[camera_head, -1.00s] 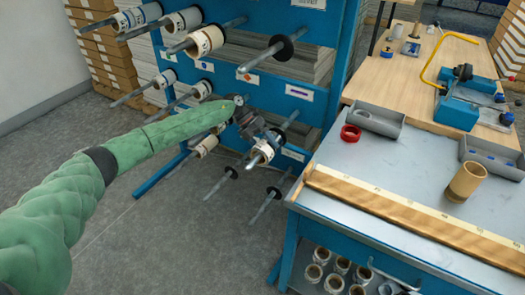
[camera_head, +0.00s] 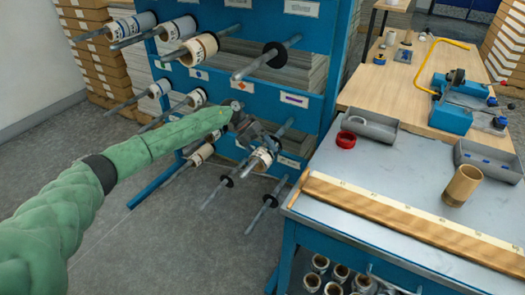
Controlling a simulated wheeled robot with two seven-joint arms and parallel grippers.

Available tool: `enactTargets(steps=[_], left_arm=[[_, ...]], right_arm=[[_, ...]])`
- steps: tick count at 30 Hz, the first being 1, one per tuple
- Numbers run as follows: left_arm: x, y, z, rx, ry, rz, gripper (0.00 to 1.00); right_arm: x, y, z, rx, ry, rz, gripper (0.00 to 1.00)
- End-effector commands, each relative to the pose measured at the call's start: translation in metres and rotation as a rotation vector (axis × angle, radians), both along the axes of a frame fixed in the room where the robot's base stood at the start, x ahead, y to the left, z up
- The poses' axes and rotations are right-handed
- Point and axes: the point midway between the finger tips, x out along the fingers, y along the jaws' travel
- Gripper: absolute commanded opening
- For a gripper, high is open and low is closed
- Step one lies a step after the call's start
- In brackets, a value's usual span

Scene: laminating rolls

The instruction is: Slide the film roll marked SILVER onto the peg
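My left gripper (camera_head: 259,140) is at the rack, at a white printed roll (camera_head: 264,156) in the middle of the picture. The roll appears to be around a grey peg whose tip sticks out in front of it. The fingers overlap the roll's upper side, and their gap is too small and dark to judge. The roll's marking is too small to read. A label (camera_head: 302,8) at the top of the rack seems to read Silver, and an empty peg with a black disc (camera_head: 275,55) sticks out below it. My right gripper is not in view.
The blue rack (camera_head: 335,60) carries other rolls, such as a cream one (camera_head: 198,49), and bare pegs low down (camera_head: 268,204). A table (camera_head: 400,175) at the right holds a brown core (camera_head: 461,186), a red ring (camera_head: 346,140), grey trays and a long ruler strip (camera_head: 400,215).

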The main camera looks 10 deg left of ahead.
Motion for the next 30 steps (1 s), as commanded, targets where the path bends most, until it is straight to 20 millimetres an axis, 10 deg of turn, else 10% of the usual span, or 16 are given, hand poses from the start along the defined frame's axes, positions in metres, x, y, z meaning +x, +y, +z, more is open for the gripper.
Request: enactTargets(steps=[14,30], left_arm=[[0.003,0.007,0.006,0.0,-0.001,0.001,0.96],[0.019,0.051,0.053,0.0,0.0,0.0,0.96]], right_arm=[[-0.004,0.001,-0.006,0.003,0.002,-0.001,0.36],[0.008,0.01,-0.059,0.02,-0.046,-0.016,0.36]])
